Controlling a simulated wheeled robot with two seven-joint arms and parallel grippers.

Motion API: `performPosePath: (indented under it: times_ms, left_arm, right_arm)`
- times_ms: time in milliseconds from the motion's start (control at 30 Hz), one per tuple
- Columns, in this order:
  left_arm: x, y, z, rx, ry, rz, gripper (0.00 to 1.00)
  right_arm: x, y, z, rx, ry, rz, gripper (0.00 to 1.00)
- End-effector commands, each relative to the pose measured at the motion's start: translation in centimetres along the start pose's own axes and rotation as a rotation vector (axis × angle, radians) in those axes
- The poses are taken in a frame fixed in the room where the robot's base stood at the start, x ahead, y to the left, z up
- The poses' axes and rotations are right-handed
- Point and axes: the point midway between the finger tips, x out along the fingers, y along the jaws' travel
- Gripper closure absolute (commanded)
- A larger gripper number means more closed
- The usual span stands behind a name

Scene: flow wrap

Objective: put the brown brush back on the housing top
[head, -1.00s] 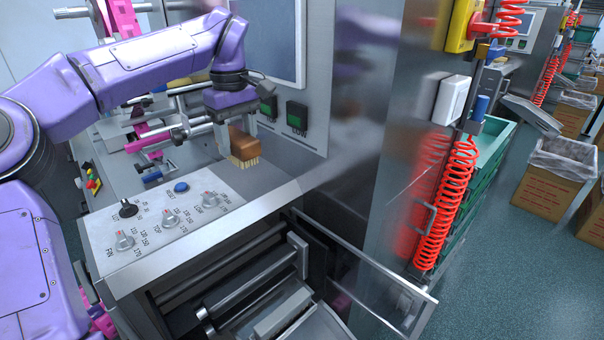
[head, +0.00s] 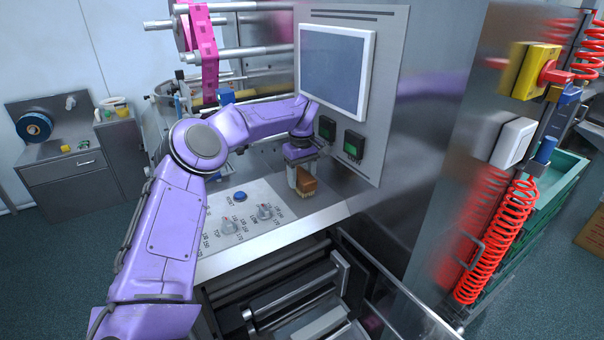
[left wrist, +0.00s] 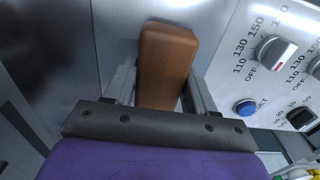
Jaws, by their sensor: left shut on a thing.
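The brown brush (head: 305,182) is between the fingers of my left gripper (head: 301,186), which is shut on it. In the left wrist view the brush's wooden block (left wrist: 166,62) shows between the two fingers of the left gripper (left wrist: 165,88). In the head view the brush is at the steel housing top (head: 335,205), right of the knobs and below the green switches. Its bristles are hard to make out, and I cannot tell whether they touch the surface. My right gripper is not in view.
The control panel with knobs (head: 265,211) and a blue button (head: 240,195) lies left of the brush. A screen (head: 336,68) and green switches (head: 354,145) are on the upright panel behind. Red coiled hoses (head: 497,240) hang at the right.

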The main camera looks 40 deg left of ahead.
Motion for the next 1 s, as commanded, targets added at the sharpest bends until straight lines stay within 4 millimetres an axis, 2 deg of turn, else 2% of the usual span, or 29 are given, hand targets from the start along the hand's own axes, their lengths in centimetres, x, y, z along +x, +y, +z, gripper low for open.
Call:
performPosePath:
  times_ms: [367,400,433,467,767,867,1000]
  left_arm:
    - [0.7,0.0,0.0,-0.001,-0.001,0.000,0.78]
    - [0.6,0.0,0.0,-0.001,-0.001,0.000,0.32]
    - [0.6,0.0,0.0,-0.001,-0.001,0.000,0.22]
    - [0.6,0.0,0.1,-0.001,-0.001,0.000,0.19]
    - [0.3,0.0,0.1,-0.001,0.000,0.001,0.19]
    - [-0.9,0.1,0.0,-0.002,0.001,0.004,0.19]
    - [-4.5,0.1,0.0,-0.003,0.003,0.005,0.19]
  right_arm:
    - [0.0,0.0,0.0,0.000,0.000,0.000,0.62]
    - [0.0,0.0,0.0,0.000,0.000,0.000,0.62]
    - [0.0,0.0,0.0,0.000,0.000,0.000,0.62]
    - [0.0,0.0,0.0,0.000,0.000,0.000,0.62]
    - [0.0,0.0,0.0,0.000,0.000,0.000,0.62]
    - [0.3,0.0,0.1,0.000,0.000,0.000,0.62]
    - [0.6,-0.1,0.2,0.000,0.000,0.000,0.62]
